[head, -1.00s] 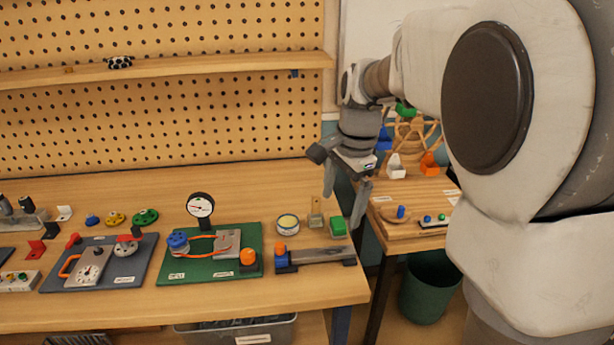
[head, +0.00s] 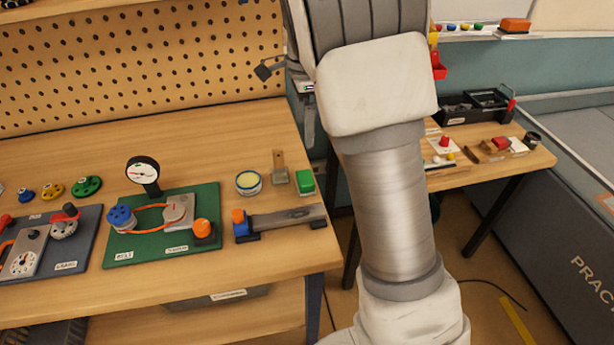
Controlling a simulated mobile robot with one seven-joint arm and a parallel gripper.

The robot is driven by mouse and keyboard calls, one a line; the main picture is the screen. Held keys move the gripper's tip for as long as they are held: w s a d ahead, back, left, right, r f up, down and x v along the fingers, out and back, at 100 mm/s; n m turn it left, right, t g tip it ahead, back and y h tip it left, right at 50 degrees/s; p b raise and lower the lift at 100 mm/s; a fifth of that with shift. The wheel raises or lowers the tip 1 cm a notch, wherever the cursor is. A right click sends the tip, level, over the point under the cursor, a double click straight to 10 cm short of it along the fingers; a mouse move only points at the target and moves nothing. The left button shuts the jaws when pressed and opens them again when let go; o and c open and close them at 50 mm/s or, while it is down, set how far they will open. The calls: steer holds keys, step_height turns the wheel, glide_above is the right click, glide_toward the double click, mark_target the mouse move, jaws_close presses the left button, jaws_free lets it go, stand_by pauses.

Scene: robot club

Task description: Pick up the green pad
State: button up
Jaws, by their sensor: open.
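The green pad (head: 305,182) is a small bright green block with a pale lower part. It lies near the right end of the wooden workbench (head: 285,255), just behind a dark flat bar on blue and black ends. My gripper (head: 309,128) is partly hidden behind my arm. One grey finger shows, pointing down above and behind the pad in the picture, apart from it. The gripper is open, and nothing shows held in it.
A metal bracket (head: 280,168) and a round tin (head: 248,183) stand left of the pad. The blue-ended bar (head: 285,219) lies in front. A green board (head: 160,240) with a gauge is farther left. A pegboard (head: 150,65) rises behind the bench.

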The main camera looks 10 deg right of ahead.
steer(key=b, duration=0.2)
glide_above(305, 177)
step_height(305, 177, down, 12)
steer(key=shift+s+r, duration=0.15)
steer(key=shift+f, duration=2.85)
steer(key=c, duration=1.2)
steer(key=shift+r, duration=0.2)
step_height(305, 177, up, 4)
steer(key=shift+r+p, duration=0.15)
steer(key=shift+p, duration=0.15)
steer(key=s+d+r, duration=0.2)
steer(key=d, duration=0.1)
steer(key=s+d+r, duration=0.2)
steer(key=s, duration=0.1)
steer(key=s+d+r, duration=0.2)
steer(key=d, duration=0.1)
steer(key=shift+s+d+r, duration=0.2)
steer(key=shift+s+d, duration=0.15)
steer(key=shift+s, duration=0.05)
